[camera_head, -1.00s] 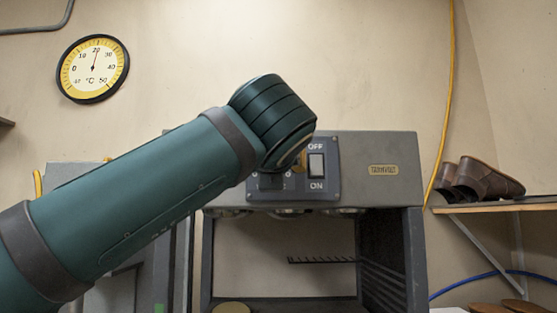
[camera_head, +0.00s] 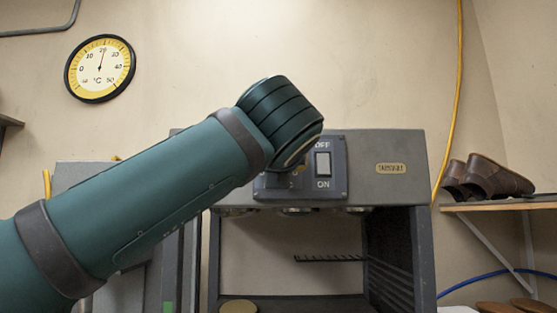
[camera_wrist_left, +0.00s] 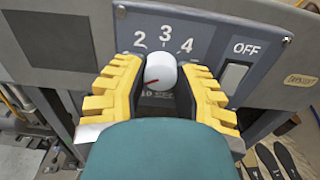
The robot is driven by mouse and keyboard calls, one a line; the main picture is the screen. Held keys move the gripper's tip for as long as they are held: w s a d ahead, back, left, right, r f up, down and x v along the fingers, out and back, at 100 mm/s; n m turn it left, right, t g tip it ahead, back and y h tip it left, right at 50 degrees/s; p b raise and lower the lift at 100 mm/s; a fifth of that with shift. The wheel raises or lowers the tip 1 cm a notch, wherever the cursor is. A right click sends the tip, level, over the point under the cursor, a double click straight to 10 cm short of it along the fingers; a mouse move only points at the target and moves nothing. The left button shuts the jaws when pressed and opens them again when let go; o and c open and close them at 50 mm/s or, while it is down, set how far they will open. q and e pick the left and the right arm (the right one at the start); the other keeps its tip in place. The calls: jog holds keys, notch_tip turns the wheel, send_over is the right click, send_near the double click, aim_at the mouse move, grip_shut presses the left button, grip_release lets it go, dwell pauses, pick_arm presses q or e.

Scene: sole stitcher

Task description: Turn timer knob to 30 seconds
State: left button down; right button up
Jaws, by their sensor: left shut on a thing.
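The timer knob (camera_wrist_left: 160,71) is a white round knob with a red pointer mark, in the left wrist view. It sits on a dark dial panel (camera_wrist_left: 215,45) with the numbers 2, 3 and 4 above it. The red mark points to the lower left of the picture. My left gripper (camera_wrist_left: 161,80) has its yellow ridged fingers on both sides of the knob and is shut on it. In the head view my left arm hides the knob and most of the dial; the panel's right part (camera_head: 338,182) shows. My right gripper is not in view.
The panel is on a grey machine (camera_head: 385,148) with an open cavity below. An ON/OFF switch (camera_head: 323,164) is just right of my wrist. Brown shoes (camera_head: 490,178) stand on a shelf (camera_head: 505,206) at the right. A round thermometer (camera_head: 100,69) hangs on the wall.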

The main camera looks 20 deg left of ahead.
pick_arm(q)
jog(key=shift+a+r+m+p, duration=0.1)
jog(key=shift+m+p, duration=0.55)
jog(key=shift+m, duration=5.2)
jog(key=shift+r+m+p, duration=0.1)
jog(key=shift+m+p, duration=0.55)
jog(key=shift+m, duration=5.2)
jog(key=c, duration=0.6)
grip_release()
jog(key=shift+f, duration=0.1)
